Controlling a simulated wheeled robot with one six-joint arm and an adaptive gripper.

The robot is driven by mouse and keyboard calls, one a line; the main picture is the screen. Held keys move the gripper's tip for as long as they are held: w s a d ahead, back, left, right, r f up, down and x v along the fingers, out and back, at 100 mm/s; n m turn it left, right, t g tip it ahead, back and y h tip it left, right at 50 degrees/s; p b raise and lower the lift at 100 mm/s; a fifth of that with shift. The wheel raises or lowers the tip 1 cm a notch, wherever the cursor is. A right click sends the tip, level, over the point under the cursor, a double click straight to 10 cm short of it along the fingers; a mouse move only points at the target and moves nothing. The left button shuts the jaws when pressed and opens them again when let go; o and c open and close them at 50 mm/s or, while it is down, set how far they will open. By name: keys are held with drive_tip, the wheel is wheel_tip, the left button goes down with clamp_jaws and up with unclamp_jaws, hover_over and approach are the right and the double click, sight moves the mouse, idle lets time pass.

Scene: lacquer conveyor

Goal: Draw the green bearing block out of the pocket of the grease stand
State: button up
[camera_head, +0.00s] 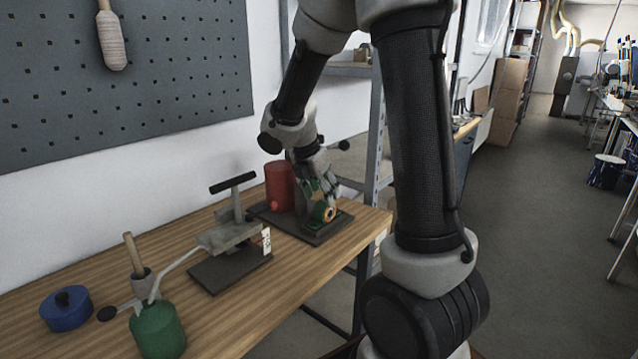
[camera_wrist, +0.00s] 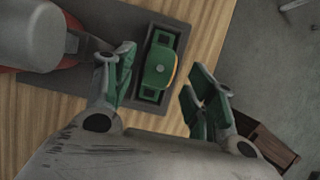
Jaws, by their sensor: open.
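A red cylinder (camera_head: 280,186) stands on the stand beside the block. A press-like tool on a dark base (camera_head: 230,268), a green oil can (camera_head: 158,330) and a blue lidded pot (camera_head: 66,308) stand nearer on the wooden bench (camera_head: 232,325). A grey shelf post (camera_head: 375,130) rises behind.

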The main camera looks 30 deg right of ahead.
sight(324, 201)
drive_tip(key=shift+x, duration=2.1)
drive_tip(key=shift+a, duration=0.1)
drive_tip(key=c, duration=1.2)
drive_tip(key=o, duration=0.5)
clamp_jaws()
drive_tip(key=shift+r, duration=2.15)
